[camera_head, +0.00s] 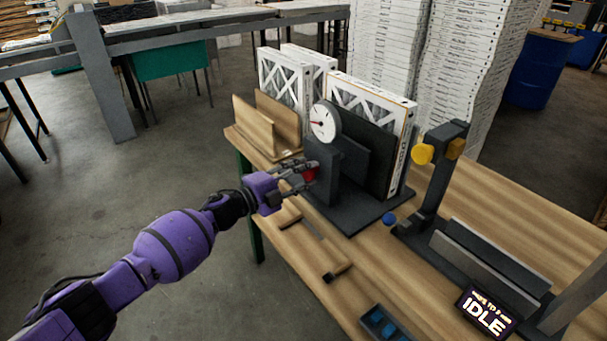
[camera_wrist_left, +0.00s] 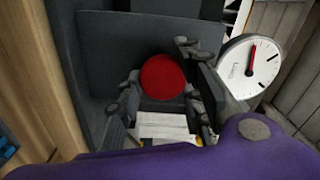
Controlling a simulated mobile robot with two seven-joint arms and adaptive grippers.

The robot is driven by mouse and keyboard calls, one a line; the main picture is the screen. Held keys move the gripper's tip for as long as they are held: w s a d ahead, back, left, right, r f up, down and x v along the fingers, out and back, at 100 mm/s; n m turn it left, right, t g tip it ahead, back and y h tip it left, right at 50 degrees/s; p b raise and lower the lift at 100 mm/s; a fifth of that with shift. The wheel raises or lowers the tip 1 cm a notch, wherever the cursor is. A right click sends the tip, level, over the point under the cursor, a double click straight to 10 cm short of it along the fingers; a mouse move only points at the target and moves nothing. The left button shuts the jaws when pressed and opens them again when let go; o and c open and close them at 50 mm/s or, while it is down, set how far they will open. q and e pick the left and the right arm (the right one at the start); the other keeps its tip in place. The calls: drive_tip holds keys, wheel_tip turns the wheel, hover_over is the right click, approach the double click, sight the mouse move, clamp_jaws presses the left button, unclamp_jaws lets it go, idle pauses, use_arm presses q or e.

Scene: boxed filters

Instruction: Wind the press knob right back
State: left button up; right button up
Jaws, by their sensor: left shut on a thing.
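The press is a dark grey stand (camera_head: 345,205) on the wooden bench, with a white dial gauge (camera_head: 324,121) on top. Its red knob (camera_head: 310,172) faces my left gripper (camera_head: 300,176), which is shut on it. In the left wrist view the knob (camera_wrist_left: 164,77) shows between the two fingers of the gripper (camera_wrist_left: 160,90). The gauge (camera_wrist_left: 250,68) stands to the right there, its red needle pointing near the top. A boxed filter (camera_head: 400,150) stands upright in the press against a dark plate. My right gripper is not in view.
Two white filters (camera_head: 285,80) stand behind a wooden holder (camera_head: 267,125). A tool (camera_head: 322,250) and blue-filled tray (camera_head: 385,325) lie in front.

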use_arm(q)
drive_tip(key=n, duration=0.4)
drive_tip(key=shift+s+d+f+n+p, duration=0.1)
drive_tip(key=shift+s+f+n+p, duration=0.05)
drive_tip(key=shift+n+p, duration=0.15)
drive_tip(key=n, duration=0.3)
drive_tip(key=shift+s+n, duration=0.1)
drive_tip(key=shift+n, duration=0.2)
drive_tip(key=shift+o, duration=0.2)
drive_tip(key=n, duration=0.6)
drive_tip(key=shift+d, duration=0.15)
drive_tip(key=shift+c, duration=0.2)
drive_tip(key=o, duration=1.1)
drive_tip(key=shift+r, duration=0.2)
drive_tip(key=shift+r, duration=0.1)
drive_tip(key=shift+s+a, duration=0.15)
drive_tip(key=shift+a, duration=0.3)
drive_tip(key=v, duration=1.1)
drive_tip(key=shift+s, duration=0.15)
